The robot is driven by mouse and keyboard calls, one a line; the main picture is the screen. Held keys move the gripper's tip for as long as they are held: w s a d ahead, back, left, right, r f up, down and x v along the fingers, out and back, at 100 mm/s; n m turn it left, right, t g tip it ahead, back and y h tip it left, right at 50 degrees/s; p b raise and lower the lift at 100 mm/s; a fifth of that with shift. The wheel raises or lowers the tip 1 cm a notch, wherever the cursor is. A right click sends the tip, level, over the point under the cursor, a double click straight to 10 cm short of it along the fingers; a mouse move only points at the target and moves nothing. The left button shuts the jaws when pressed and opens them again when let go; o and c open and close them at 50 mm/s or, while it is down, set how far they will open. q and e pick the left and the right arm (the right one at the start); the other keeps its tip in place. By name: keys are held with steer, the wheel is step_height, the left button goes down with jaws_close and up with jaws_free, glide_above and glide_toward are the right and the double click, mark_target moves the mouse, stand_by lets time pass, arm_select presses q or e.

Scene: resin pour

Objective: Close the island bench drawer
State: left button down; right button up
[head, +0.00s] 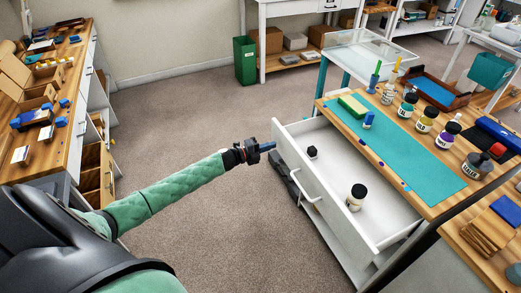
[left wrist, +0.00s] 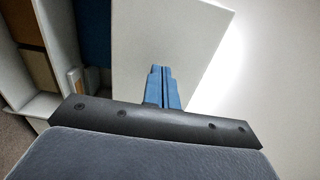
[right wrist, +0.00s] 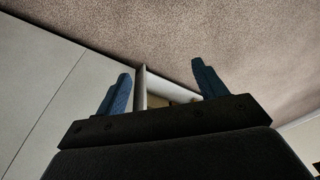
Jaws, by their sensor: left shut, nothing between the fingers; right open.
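The island bench drawer (head: 335,197) is white and pulled out to the left from under the wooden bench top (head: 420,199). A jar with a black lid (head: 356,197) and a small black item (head: 312,152) are inside it. My left gripper (head: 268,147) is at the outer side of the drawer front, near its far corner; I cannot tell if it touches. In the left wrist view its blue fingers (left wrist: 163,88) are shut and empty before a white panel (left wrist: 165,40). My right gripper (right wrist: 160,85) is open, with a white edge beyond its fingers; the head view does not clearly show it.
Bottles (head: 423,133), a teal mat (head: 400,158) and a green-yellow sponge (head: 352,106) are on the bench top. A wooden workbench (head: 85,50) stands at left, a green bin (head: 245,60) at the back. The carpet (head: 190,120) between is clear.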

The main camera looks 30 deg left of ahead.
mark_target(313, 140)
arm_select(q)
steer(key=shift+x, duration=0.85)
arm_select(e)
steer(key=shift+a+r, duration=0.1)
steer(key=shift+r, duration=0.1)
